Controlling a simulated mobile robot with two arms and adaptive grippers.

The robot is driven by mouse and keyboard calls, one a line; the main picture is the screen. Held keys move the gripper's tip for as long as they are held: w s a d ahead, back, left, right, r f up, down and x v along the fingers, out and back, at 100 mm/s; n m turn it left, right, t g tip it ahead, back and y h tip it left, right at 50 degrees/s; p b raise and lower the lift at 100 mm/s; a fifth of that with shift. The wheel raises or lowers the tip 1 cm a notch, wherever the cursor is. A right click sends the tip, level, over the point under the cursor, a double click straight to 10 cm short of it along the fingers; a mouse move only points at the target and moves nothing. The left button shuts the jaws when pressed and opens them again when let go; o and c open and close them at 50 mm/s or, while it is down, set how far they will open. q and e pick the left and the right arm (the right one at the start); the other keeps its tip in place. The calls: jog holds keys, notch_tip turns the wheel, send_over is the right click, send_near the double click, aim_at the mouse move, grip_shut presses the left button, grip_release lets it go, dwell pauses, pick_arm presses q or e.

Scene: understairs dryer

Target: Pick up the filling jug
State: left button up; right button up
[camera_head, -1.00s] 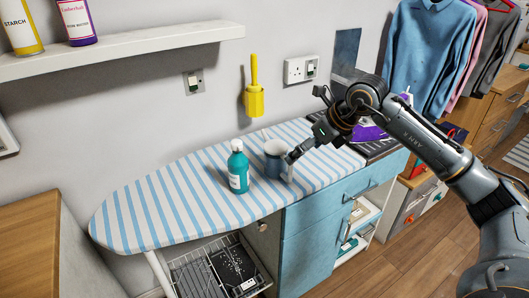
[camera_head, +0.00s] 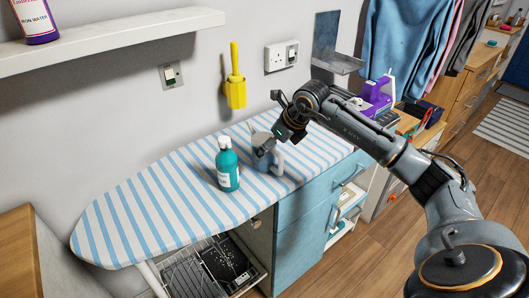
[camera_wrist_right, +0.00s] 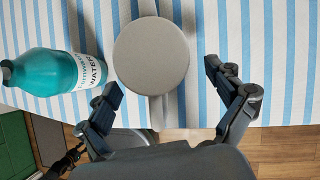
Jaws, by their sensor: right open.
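The filling jug (camera_head: 262,158) is grey and stands upright on the striped ironing board, right of the teal bottle. In the right wrist view I see the jug (camera_wrist_right: 150,55) from above, with its round top and a narrow handle towards me. My right gripper (camera_head: 277,143) is above and close to the jug, partly covering it. In the wrist view the right gripper (camera_wrist_right: 163,88) is open, its fingers spread either side of the handle; contact cannot be made out. A dark part at the wrist view's lower left looks like my left gripper (camera_wrist_right: 68,160); its jaws are unclear.
The teal ironwater bottle (camera_head: 228,167) stands close left of the jug. The ironing board (camera_head: 135,215) is clear further left. A yellow holder (camera_head: 235,92) hangs on the wall behind.

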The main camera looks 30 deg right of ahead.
jog(key=x, duration=0.4)
jog(key=shift+w+a+r+p, duration=0.1)
jog(key=shift+a+p, duration=0.05)
jog(key=shift+p, duration=0.15)
jog(key=shift+w+f, duration=0.2)
jog(key=shift+f, duration=0.15)
jog(key=shift+s, duration=0.1)
jog(key=shift+c, duration=0.3)
jog(key=c, duration=0.3)
pick_arm(q)
jog(key=shift+w+r, duration=0.35)
jog(key=shift+r, duration=0.1)
pick_arm(e)
jog(key=shift+r, duration=0.1)
jog(key=c, duration=1.1)
